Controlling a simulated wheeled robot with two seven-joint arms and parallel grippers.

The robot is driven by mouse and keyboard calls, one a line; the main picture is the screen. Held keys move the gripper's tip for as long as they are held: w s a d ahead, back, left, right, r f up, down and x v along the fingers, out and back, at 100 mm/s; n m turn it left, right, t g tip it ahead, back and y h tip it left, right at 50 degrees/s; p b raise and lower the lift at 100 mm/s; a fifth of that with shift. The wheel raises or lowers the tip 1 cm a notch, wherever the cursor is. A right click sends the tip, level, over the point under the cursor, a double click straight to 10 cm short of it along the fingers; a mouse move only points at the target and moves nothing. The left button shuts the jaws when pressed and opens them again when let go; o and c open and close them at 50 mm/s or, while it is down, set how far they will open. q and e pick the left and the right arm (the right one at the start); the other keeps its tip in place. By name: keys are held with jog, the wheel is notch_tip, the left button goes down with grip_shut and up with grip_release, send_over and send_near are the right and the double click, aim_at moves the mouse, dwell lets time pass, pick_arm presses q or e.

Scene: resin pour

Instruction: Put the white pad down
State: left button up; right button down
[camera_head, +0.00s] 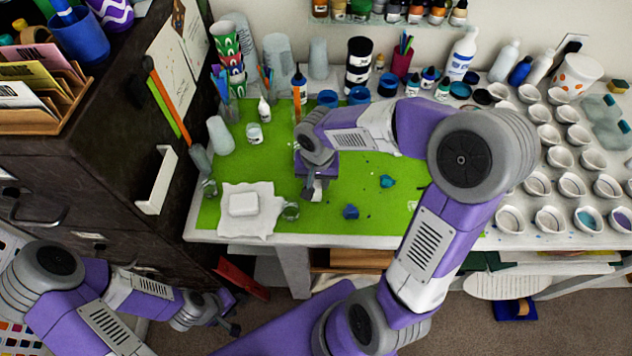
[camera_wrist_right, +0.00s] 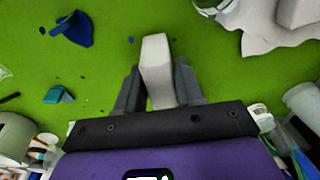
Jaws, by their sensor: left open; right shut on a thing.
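A white pad (camera_wrist_right: 156,62) is held between the fingers of my right gripper (camera_wrist_right: 158,90). It sticks out past the fingertips over the green mat (camera_wrist_right: 220,62). In the head view the right gripper (camera_head: 313,188) points down over the middle of the green mat (camera_head: 345,215), and the pad is hard to make out there. I cannot tell how far the pad is above the mat. A white block (camera_head: 243,204) lies on a crumpled white cloth (camera_head: 262,222) left of the right gripper. My left gripper (camera_head: 232,322) is open and empty, low in front of the table.
Blue scraps (camera_head: 350,212) and (camera_head: 387,181) lie on the mat right of the right gripper. Cups and bottles crowd the back; many small white cups (camera_head: 550,219) fill the right. A dark cabinet (camera_head: 100,150) stands left.

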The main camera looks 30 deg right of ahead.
aim_at(317, 183)
jog(key=shift+f, duration=0.25)
jog(key=shift+f, duration=0.15)
jog(key=c, duration=0.7)
grip_release()
jog(key=shift+r, duration=0.2)
jog(key=r+p, duration=0.1)
jog(key=r, duration=0.3)
jog(key=r+p, duration=0.1)
jog(key=r, duration=0.3)
jog(key=s+r+p, duration=0.1)
jog(key=r, duration=0.3)
jog(key=shift+a, duration=0.2)
